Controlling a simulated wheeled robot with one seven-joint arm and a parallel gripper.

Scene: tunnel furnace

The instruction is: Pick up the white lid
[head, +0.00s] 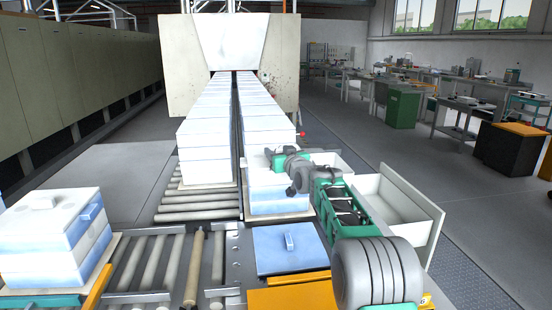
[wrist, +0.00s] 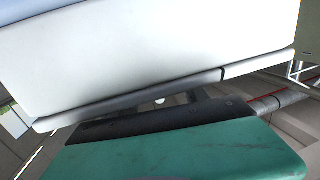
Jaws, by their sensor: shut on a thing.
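The white lid (head: 262,176) tops the front stack of the right-hand row, with white and light blue box parts below it. My gripper (head: 274,158) is at the top of this stack and is shut on the lid; the fingertips and the gripped part are mostly hidden. I cannot tell whether the lid is lifted off the stack. In the wrist view a large white surface (wrist: 150,60) fills the upper part, close to my gripper; its identity is not clear there.
A blue lid with a handle (head: 280,256) lies in front of the stack. Another stack with a white lid (head: 50,212) stands at the left. A white open bin (head: 412,200) is right of my arm. Rollers (head: 190,204) run between, and the furnace (head: 180,60) is behind.

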